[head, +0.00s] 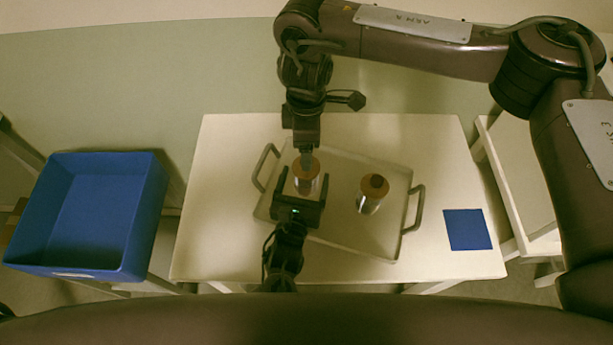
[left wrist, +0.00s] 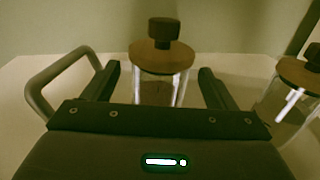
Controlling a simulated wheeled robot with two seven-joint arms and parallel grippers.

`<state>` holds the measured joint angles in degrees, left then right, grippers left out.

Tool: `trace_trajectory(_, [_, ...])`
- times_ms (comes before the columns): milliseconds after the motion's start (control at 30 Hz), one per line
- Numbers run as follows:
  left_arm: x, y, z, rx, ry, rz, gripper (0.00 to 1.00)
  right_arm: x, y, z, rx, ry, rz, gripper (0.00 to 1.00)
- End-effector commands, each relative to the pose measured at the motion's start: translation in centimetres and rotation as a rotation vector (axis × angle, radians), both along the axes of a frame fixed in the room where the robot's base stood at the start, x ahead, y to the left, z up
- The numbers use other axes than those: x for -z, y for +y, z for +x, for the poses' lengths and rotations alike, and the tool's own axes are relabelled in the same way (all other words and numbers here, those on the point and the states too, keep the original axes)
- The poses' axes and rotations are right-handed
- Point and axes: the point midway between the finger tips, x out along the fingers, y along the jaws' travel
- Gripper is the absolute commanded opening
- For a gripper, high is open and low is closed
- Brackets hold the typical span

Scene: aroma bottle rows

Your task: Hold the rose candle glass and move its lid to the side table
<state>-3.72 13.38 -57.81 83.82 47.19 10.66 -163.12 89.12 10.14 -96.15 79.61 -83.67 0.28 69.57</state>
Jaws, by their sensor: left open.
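A candle glass (head: 306,183) with a round wooden lid (head: 306,166) stands on the tray. In the left wrist view its lid (left wrist: 158,57) with a dark knob sits on the clear glass (left wrist: 158,90). A second lidded glass (head: 370,200) stands to its right; it also shows in the left wrist view (left wrist: 291,95). I cannot read which is rose. My left gripper (head: 297,190) is open, its fingers apart on either side of the first glass. My right gripper (head: 307,153) reaches from the far side over the first lid; its fingers are unclear. The side table (head: 525,170) stands at right.
The grey tray (head: 345,240) with two upright handles lies on the cream table (head: 225,240). A blue square mat (head: 467,229) lies at the table's right. A blue bin (head: 85,215) stands at the left. My right arm spans the upper right.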

Motion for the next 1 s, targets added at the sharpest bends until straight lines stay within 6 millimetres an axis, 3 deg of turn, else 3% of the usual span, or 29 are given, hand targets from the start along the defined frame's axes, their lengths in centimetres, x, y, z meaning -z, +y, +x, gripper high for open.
trace_trajectory(400, [0.01, -0.18, 0.85, 0.000, 0.001, 0.000, 0.78, 0.01, 0.02, -0.01, -0.001, 0.000, 0.001, 0.76])
trace_trajectory(900, [0.01, -0.18, 0.83, 0.000, 0.001, 0.000, 0.12, 0.01, 0.02, -0.01, -0.001, 0.000, 0.001, 0.76])
trace_trajectory(1000, [0.01, -0.18, 0.83, 0.000, 0.001, 0.000, 0.12, 0.16, 0.24, -0.17, -0.005, 0.004, 0.009, 0.63])
